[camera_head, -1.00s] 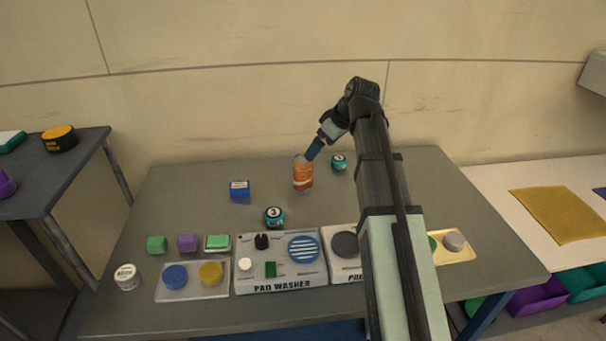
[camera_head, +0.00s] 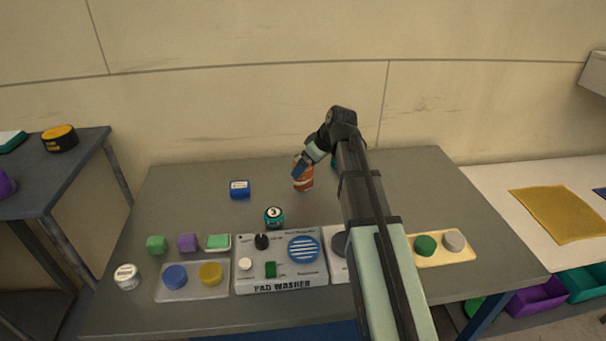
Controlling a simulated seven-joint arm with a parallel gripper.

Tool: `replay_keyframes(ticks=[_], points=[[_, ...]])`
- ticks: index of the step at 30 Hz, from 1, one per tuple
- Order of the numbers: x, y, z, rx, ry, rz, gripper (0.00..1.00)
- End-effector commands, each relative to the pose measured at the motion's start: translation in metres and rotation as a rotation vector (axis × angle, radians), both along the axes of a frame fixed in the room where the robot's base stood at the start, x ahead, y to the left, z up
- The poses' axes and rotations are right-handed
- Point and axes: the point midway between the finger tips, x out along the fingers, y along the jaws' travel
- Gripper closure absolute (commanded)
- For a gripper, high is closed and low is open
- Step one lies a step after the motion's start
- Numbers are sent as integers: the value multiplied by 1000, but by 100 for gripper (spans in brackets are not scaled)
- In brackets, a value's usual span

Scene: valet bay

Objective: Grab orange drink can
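The orange drink can (camera_head: 306,184) stands upright on the grey table, toward the back and near the middle. My gripper (camera_head: 298,170) is at the can's upper part, coming down from the upper right and covering part of its top and left side. The fingers are small and dark here, so I cannot tell whether they are open or shut, or whether they touch the can. The can appears to rest on the table.
A second teal can (camera_head: 334,162) is mostly hidden behind my arm. The pad washer panel (camera_head: 283,284) and a tray of pads (camera_head: 192,293) line the front.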

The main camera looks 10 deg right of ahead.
Motion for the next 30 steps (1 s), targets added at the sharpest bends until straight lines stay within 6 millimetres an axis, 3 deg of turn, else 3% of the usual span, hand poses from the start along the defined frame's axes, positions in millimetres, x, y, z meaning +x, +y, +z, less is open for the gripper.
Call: replay_keyframes(ticks=[9, 17, 30], points=[[11, 15, -31, 0, 0, 1, 1], [12, 16, -33, 0, 0, 0, 1], [12, 15, -33, 0, 0, 0, 43]])
